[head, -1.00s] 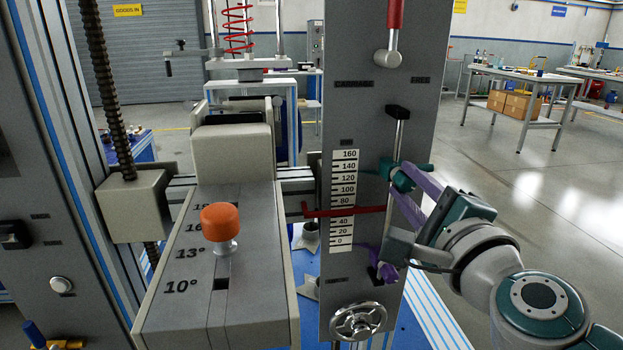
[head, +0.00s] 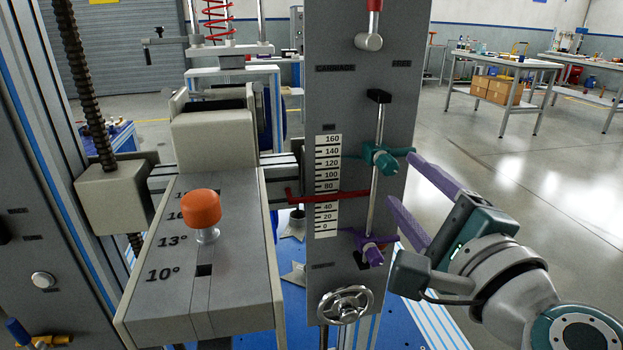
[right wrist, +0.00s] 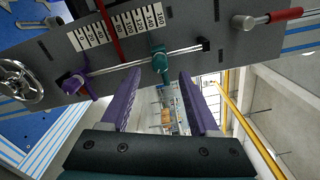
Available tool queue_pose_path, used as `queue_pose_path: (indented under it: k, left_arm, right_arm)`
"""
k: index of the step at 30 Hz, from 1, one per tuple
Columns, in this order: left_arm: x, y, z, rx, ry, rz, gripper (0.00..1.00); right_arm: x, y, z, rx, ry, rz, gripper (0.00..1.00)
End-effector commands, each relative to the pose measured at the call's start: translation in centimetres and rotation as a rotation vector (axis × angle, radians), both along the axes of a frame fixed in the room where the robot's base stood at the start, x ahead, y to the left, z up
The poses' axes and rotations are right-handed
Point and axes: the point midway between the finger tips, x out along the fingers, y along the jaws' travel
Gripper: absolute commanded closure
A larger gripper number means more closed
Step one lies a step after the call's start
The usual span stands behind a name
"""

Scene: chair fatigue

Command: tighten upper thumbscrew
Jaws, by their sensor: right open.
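The upper thumbscrew (head: 382,158) is teal and sits on a vertical rod on the grey panel, beside the scale's upper half. It also shows in the right wrist view (right wrist: 159,64). The lower thumbscrew (head: 369,249) is purple and sits lower on the same rod, near the scale's zero end. My right gripper (head: 401,177) has purple fingers, spread open and empty, to the right of the rod. In the right wrist view its fingertips (right wrist: 158,74) lie on either side of the line toward the teal thumbscrew, apparently short of it. My left gripper is not in view.
A red pointer (head: 325,194) crosses the printed scale (head: 327,185). A handwheel (head: 345,305) is at the panel's bottom and a red-handled lever (head: 370,40) at its top. An orange knob (head: 201,208) stands on the angled block at left. Open floor lies right of the panel.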

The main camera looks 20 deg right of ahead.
Motion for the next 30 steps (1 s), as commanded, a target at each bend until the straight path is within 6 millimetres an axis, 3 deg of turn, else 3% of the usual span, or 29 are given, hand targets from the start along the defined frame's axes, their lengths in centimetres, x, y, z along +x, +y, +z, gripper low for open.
queue_pose_path:
  k: [3, 10, 26, 30]
  left_arm:
    - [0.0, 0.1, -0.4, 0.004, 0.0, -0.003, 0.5]
    - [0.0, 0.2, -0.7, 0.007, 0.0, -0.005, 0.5]
    - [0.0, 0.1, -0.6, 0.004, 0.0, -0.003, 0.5]
    - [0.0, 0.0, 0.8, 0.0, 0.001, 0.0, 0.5]
  right_arm:
    - [-2.2, 0.6, -0.2, 0.001, 0.003, 0.001, 0.38]
    - [-4.4, 1.1, -0.1, 0.0, 0.001, 0.0, 0.38]
    - [-4.5, 1.2, 0.1, -0.002, 0.0, 0.003, 0.38]
    - [-4.1, 3.5, 1.9, -0.101, 0.026, 0.111, 0.38]
